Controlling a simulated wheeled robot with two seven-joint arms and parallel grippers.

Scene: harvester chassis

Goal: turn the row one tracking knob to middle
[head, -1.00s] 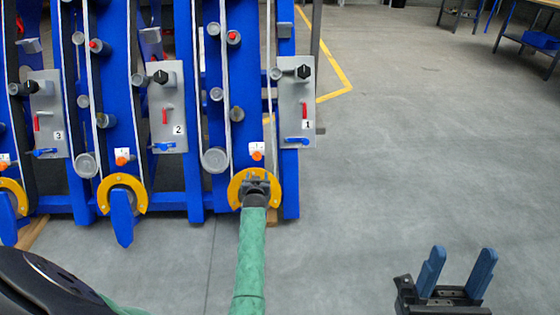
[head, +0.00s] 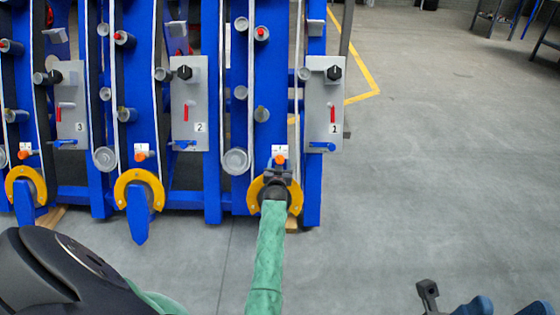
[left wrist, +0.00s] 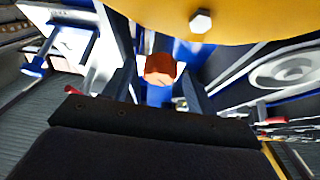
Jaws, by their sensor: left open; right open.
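The row one panel (head: 322,105) is grey, marked 1, with a black knob (head: 334,72) at its top. Lower left of it, an orange knob (head: 280,161) sits under a small white label (head: 279,149), above a yellow guard ring (head: 256,196). I cannot tell by lettering which knob is the tracking one. My left gripper (head: 279,172) is open, right at the orange knob, and partly covers the ring. In the left wrist view the orange knob (left wrist: 160,68) shows between the two dark fingers (left wrist: 160,88). My right gripper (head: 507,307) is open and empty at the bottom right, partly cut off.
Row two's panel (head: 188,105) and row three's panel (head: 71,110) stand to the left on the blue frame. A blue lever (head: 321,146) and a red one (head: 333,113) are on panel 1. The floor (head: 440,170) on the right is clear.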

